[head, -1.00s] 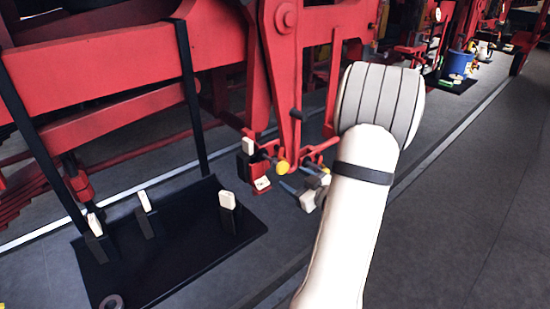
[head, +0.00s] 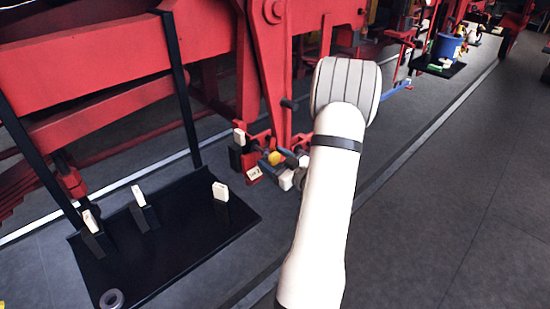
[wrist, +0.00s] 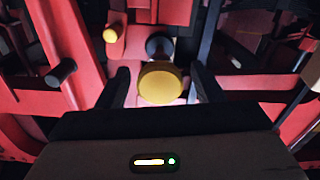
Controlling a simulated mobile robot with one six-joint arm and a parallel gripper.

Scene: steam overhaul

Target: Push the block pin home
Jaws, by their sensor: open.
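A round yellow pin head (wrist: 160,84) on a dark shank fills the middle of the wrist view, against a red part. My gripper (wrist: 160,74) is open, with one dark finger on each side of that head and gaps showing. Contact with it cannot be told. A second, smaller yellow knob (wrist: 110,35) is at upper left. In the head view my gripper (head: 285,172) is low at the red linkage, partly hidden by my arm. One yellow head (head: 275,158) shows beside it. Which of the two is the block pin is not clear.
A black tray (head: 180,255) with several white-tagged dark holders stands on the floor at left. Red frame beams (head: 110,50) and a dark post (head: 182,90) rise behind it. A dark peg (wrist: 62,72) sticks out at left in the wrist view.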

